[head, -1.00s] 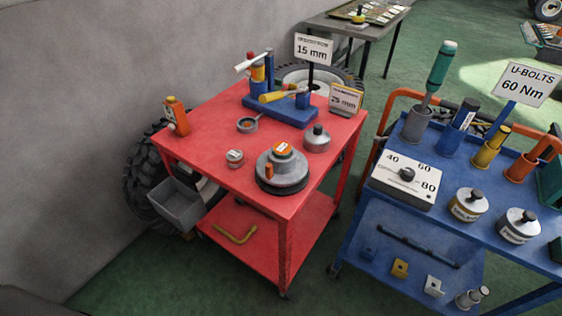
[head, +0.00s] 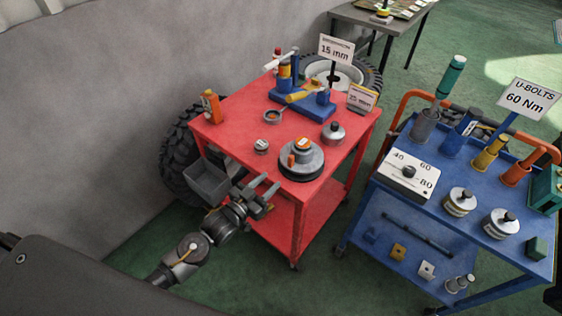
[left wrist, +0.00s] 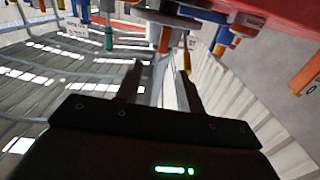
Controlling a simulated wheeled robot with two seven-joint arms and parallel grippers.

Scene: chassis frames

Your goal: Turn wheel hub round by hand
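The wheel hub (head: 302,164) is a grey round disc on a dark base near the front corner of the red cart top. It has an orange cap with a pale label and a short orange peg (head: 291,160) on its left side. In the left wrist view the hub (left wrist: 170,18) shows at the top, cut off, with the peg hanging down. My left gripper (head: 267,186) is just off the cart's front-left edge, left of and below the hub in the picture. Its two fingers stand apart with nothing between them (left wrist: 160,85). My right gripper does not show.
The red cart (head: 233,133) also holds a blue tool stand (head: 310,108), a lidded metal pot (head: 333,132), small round parts and an orange bottle (head: 210,107). A grey bin (head: 207,181) hangs at its left side. A blue cart (head: 395,180) stands to the right.

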